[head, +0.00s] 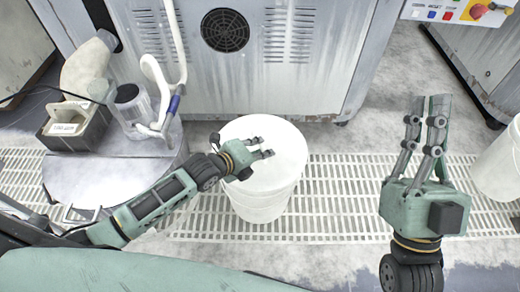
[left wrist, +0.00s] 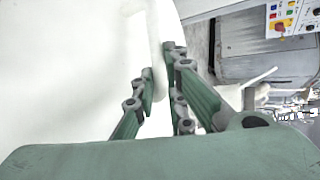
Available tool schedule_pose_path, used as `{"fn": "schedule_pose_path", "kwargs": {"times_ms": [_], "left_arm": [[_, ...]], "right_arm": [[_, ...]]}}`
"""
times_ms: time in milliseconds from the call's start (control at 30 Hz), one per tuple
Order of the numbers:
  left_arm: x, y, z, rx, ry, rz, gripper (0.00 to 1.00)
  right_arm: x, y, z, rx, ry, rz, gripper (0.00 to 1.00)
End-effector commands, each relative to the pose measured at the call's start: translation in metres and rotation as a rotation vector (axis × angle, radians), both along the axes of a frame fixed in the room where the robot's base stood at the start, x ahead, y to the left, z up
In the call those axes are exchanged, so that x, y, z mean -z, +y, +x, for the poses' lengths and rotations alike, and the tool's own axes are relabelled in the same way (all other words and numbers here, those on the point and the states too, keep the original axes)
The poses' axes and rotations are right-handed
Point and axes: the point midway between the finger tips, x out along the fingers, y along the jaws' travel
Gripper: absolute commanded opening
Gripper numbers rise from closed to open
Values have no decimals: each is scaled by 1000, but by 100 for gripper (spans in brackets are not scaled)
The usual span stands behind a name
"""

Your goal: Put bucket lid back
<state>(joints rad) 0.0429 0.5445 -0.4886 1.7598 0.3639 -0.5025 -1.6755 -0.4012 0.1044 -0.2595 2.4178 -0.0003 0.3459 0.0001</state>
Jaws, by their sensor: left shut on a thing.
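A white bucket (head: 260,207) stands on the floor grating in front of the cabinet. A round white lid (head: 285,143) covers its top; I cannot tell whether it is fully seated. My left gripper (head: 267,147) reaches in from the left over the lid. In the left wrist view, my left gripper (left wrist: 160,92) has its fingers on both sides of a thin white raised part of the lid (left wrist: 70,70), and is shut on it. My right gripper (head: 428,106) is empty, points up and away over the grating right of the bucket, and looks open with a narrow gap.
A grey cabinet (head: 300,75) with a round vent stands behind the bucket. At left, a round platform (head: 100,180) carries a dark box (head: 70,125) and a clear jug (head: 130,103). Another white bucket (head: 500,165) is at the right edge.

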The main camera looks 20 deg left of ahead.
Motion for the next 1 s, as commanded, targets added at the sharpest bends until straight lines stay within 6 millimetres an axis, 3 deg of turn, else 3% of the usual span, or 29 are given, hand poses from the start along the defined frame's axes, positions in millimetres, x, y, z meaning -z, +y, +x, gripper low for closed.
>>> {"fn": "schedule_pose_path", "kwargs": {"times_ms": [1000], "left_arm": [[7, 0, 1, 0, -2, 0, 0]], "right_arm": [[-12, -2, -16, -8, -96, 31, 0]]}}
